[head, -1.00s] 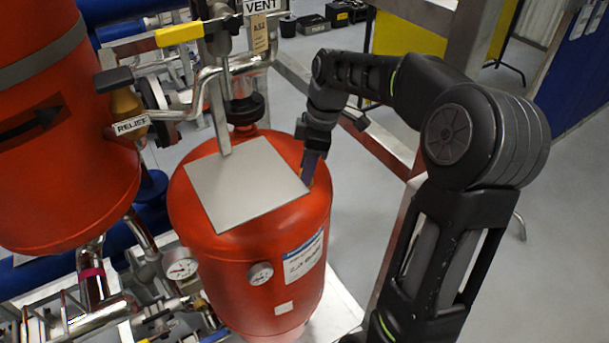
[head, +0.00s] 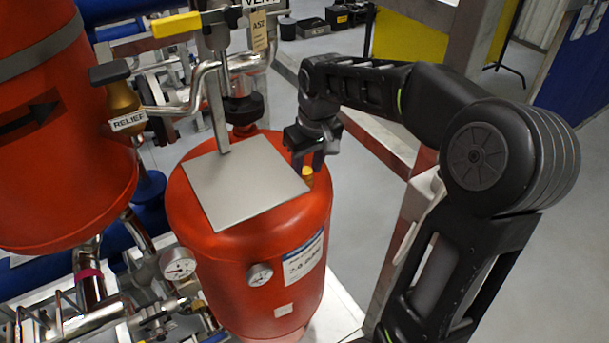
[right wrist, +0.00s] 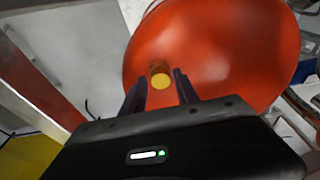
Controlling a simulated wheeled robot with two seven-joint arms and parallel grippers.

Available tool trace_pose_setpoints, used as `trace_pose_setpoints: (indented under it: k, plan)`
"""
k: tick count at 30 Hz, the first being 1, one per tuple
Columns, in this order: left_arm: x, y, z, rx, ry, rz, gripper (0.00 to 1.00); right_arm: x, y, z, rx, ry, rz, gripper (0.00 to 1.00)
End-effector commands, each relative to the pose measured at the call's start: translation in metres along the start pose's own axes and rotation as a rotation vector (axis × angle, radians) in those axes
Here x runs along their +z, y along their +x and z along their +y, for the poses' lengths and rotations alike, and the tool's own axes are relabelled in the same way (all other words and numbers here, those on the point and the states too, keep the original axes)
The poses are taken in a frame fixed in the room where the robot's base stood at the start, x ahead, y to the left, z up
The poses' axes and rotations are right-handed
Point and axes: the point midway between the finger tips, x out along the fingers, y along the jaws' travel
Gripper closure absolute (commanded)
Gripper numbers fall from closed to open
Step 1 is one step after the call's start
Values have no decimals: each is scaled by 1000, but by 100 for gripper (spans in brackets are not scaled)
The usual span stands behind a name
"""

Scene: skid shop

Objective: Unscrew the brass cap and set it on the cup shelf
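The brass cap (head: 307,173) is a small yellow-gold cylinder on the right shoulder of the red vessel (head: 250,250). In the right wrist view the cap (right wrist: 160,77) shows its round yellow end, between and just beyond my fingertips. My right gripper (head: 306,160) is at the cap from above and the right. Its two dark fingers are apart, with a gap on both sides of the cap. A flat grey square plate (head: 245,182) lies at the vessel's top, left of the cap; I cannot tell if it is the cup shelf. My left gripper is out of view.
A vertical metal bar (head: 218,115) and a yellow-handled valve (head: 178,25) stand behind the plate. A second red tank (head: 60,180) and pipes crowd the left. A grey frame post (head: 420,190) stands near my right arm. Floor is open at right.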

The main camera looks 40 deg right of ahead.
Motion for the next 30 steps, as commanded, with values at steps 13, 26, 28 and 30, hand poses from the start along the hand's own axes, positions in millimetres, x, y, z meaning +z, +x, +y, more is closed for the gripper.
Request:
trace_pose_setpoints:
  k: [13,26,28,30]
  plan:
    - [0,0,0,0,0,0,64,0,0,0,-1,-2,-1,96]
    - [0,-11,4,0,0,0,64,-3,-15,0,-1,-2,0,97]
    - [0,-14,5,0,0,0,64,-4,-18,0,-1,-2,0,97]
    - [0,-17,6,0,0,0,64,-5,-22,0,-1,-2,0,97]
